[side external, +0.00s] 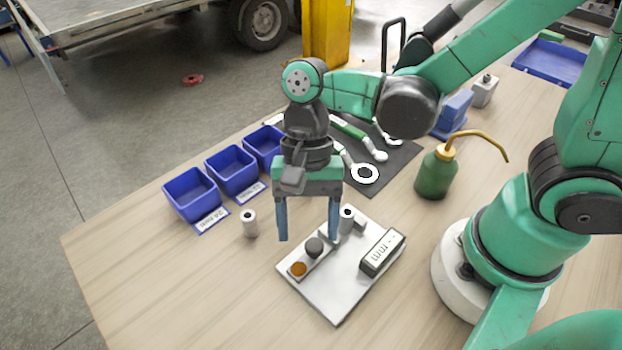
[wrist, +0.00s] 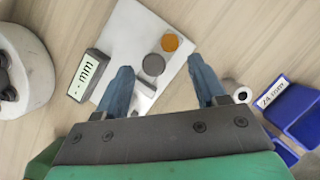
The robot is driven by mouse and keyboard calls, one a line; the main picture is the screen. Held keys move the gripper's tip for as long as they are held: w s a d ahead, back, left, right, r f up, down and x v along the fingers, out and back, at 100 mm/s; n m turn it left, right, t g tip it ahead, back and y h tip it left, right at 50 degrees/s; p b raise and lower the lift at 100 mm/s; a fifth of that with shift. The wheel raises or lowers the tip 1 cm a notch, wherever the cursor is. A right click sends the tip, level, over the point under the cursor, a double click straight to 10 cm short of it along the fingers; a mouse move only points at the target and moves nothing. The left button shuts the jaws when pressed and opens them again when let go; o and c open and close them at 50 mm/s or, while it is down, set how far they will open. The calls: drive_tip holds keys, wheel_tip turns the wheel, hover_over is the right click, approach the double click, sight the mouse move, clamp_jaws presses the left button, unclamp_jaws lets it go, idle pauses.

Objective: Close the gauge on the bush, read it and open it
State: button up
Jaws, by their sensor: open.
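The gauge is a white plate (side external: 338,300) on the bench, with a display block (side external: 382,252), a dark round knob (side external: 314,247) and an orange disc (side external: 298,269). The wrist view shows its display (wrist: 86,75) with dashes and "mm", no clear number. Another grey bush (side external: 249,223) stands on the bench left of the gauge. My gripper (side external: 309,238) is open and empty, pointing down above the gauge, its fingers astride the knob in the wrist view (wrist: 160,64).
Three blue bins (side external: 191,195) with millimetre labels stand left. Behind my gripper is a dark mat (side external: 385,172) with wrenches and a ring-shaped piece (side external: 365,173). A green oil can (side external: 436,172) stands right of it. The bench front left is clear.

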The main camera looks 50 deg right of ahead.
drive_tip(key=shift+v, duration=1.55)
